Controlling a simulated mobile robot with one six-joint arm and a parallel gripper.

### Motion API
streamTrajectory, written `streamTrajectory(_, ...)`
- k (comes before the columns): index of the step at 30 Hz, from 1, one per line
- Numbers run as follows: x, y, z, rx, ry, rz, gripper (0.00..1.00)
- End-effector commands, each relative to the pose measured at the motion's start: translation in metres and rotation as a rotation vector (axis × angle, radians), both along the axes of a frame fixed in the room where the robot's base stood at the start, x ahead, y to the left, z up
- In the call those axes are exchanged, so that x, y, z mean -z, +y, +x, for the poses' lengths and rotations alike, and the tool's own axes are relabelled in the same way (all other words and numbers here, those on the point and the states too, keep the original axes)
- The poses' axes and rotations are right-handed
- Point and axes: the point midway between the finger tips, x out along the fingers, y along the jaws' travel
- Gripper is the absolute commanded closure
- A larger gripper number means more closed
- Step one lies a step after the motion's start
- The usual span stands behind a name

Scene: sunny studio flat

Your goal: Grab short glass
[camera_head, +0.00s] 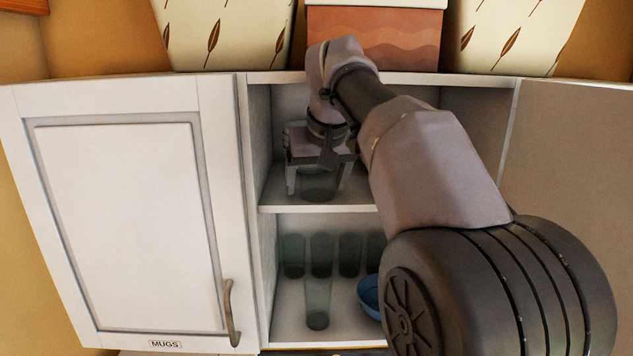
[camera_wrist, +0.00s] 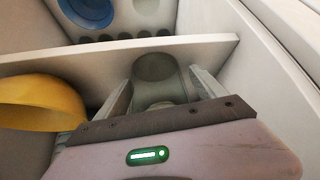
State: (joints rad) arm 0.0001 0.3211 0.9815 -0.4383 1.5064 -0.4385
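The short glass (camera_head: 318,187), clear and grey-green, stands on the cabinet's upper shelf near its front edge. My gripper (camera_head: 318,182) reaches in from above, with one finger on each side of the glass. In the wrist view the glass (camera_wrist: 158,85) sits between the two fingers of my gripper (camera_wrist: 163,88). Narrow gaps seem to show between the fingers and the glass, so the gripper looks open around it. The far side of the glass is hidden.
On the lower shelf stand a tall glass (camera_head: 318,295), several other glasses and a blue bowl (camera_head: 370,295). A yellow bowl (camera_wrist: 40,103) is beside my gripper. The left door (camera_head: 125,225) is shut; the right door (camera_head: 570,150) is open. The shelf board (camera_wrist: 100,60) lies close to the fingers.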

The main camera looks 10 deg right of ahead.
Motion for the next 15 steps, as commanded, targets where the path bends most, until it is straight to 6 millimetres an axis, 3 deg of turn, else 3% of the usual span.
streamTrajectory(1,-0.0001,-0.0001,-0.0001,0.000,0.000,0.000,0.31)
streamTrajectory(9,0.0000,-0.0002,-0.0002,0.000,0.001,0.000,0.84)
streamTrajectory(15,-0.0003,-0.0001,-0.0003,0.000,0.000,0.000,0.85)
